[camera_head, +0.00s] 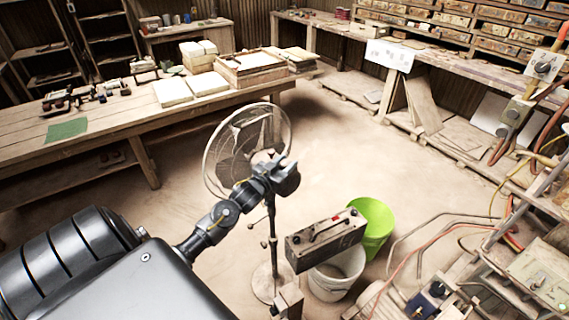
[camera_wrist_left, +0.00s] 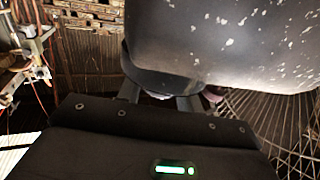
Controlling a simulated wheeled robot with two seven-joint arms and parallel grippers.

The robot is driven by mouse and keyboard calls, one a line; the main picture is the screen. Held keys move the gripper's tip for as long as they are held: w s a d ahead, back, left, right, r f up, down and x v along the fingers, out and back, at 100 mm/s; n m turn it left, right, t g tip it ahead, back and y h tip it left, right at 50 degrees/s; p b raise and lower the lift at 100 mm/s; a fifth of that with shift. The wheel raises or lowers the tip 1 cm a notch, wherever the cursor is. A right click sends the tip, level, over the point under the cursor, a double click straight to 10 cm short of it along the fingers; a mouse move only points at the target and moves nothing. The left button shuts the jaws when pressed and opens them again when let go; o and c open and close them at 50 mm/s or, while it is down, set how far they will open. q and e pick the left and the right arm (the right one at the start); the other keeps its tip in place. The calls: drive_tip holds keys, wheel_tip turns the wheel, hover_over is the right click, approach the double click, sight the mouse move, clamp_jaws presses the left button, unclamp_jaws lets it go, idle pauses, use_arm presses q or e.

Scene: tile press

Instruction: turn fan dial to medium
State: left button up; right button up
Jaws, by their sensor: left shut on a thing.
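The standing fan (camera_head: 232,150) is in the middle of the head view, with a round wire cage and a thin pole on a round base. In the left wrist view its chipped grey motor housing (camera_wrist_left: 230,45) fills the upper right, with cage wires at the far right. My left gripper (camera_head: 276,178) is at the back of the fan head. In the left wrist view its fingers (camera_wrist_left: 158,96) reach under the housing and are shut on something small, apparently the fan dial. The dial is mostly hidden, and its setting cannot be read. My right gripper is not in view.
A grey box with a handle (camera_head: 325,240), a white bucket (camera_head: 336,278) and a green bucket (camera_head: 376,230) stand right of the pole. A wooden workbench (camera_head: 105,140) runs along the left. Hoses and equipment crowd the lower right. The floor behind the fan is clear.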

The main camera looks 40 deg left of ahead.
use_arm(q)
drive_tip(key=shift+h, duration=0.3)
drive_tip(key=o, duration=1)
drive_tip(key=shift+s+f, duration=0.1)
drive_tip(key=shift+s, duration=0.2)
drive_tip(key=shift+s+d+b, duration=0.15)
drive_tip(key=shift+s+b, duration=1.45)
drive_tip(key=shift+s, duration=3.5)
drive_tip(key=shift+m, duration=0.3)
